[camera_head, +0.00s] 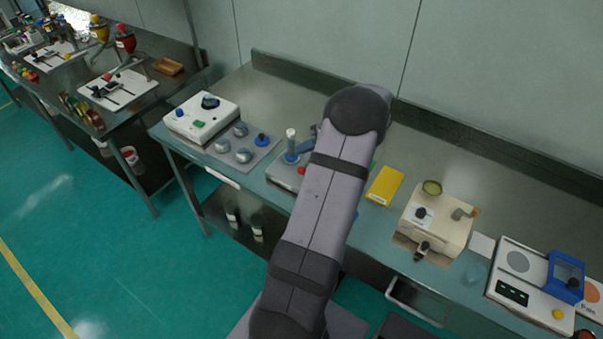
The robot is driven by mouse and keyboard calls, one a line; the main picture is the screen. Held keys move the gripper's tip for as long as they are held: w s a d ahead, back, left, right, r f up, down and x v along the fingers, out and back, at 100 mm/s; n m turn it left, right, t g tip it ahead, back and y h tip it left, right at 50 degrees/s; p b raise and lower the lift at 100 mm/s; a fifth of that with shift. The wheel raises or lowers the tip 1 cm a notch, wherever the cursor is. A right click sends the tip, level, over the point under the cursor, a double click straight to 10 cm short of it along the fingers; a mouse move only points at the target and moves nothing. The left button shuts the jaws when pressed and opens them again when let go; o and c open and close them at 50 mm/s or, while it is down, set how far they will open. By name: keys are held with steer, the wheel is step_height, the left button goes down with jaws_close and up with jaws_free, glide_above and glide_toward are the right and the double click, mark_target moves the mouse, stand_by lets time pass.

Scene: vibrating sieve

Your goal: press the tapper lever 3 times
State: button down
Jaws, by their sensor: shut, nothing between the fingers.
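I cannot tell for sure which part is the tapper lever. A grey-based device (283,174) stands on the bench left of my arm, with a white upright post (291,140) on a blue foot and a blue bar beside it. My arm hides its right part. A cream box (437,218) right of my arm has a dark knob on top, a grey bent piece and a dark handle (422,250) at its front. My arm rises across the middle of the view; my gripper is hidden behind it or out of view.
A white box with a dark knob (201,118) and a plate with round grey pieces (243,147) stand at left. A yellow block (384,185) lies between my arm and the cream box. A scale-like unit (520,262) with a blue container (565,277) stands at right. The bench's back strip is clear.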

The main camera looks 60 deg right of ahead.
mark_target(301, 168)
step_height(301, 168, down, 3)
steer(key=shift+r+b, duration=0.15)
steer(key=shift+b, duration=0.75)
steer(key=shift+f, duration=0.95)
steer(key=shift+f, duration=0.15)
stand_by(0.5)
steer(key=shift+f, duration=0.25)
steer(key=shift+f+b, duration=0.85)
steer(key=shift+f, duration=0.4)
stand_by(2.0)
steer(key=shift+r, duration=0.1)
steer(key=shift+r+p, duration=1.55)
steer(key=shift+p, duration=0.2)
steer(key=shift+r, duration=0.1)
step_height(301, 168, up, 5)
steer(key=p, duration=0.4)
steer(key=shift+p, duration=0.35)
